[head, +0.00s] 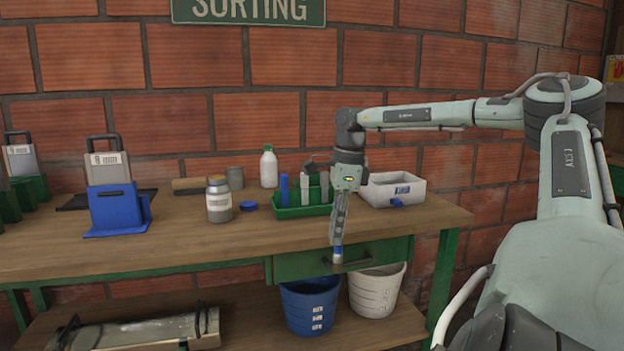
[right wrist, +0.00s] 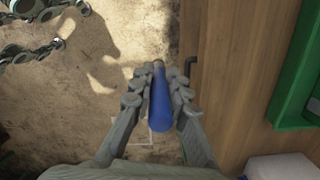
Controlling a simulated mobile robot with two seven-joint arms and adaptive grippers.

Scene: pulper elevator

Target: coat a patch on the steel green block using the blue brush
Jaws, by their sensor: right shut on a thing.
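My right gripper (head: 338,240) points down in front of the bench's front edge, by the drawer. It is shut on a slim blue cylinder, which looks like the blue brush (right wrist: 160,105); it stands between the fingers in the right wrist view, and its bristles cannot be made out. A steel block (head: 20,159) with a dark handle is in a green holder (head: 36,189) at the far left of the bench, well away from the gripper. A similar steel block (head: 108,167) is in a blue holder (head: 115,206). My left gripper is not in view.
A green tray (head: 305,211) holds a blue cylinder and grey ones. A white bin (head: 392,190), a labelled jar (head: 219,199) and a white bottle (head: 269,167) stand on the bench. A blue bucket (head: 310,306) and a white bucket (head: 376,291) are below. The bench front is clear.

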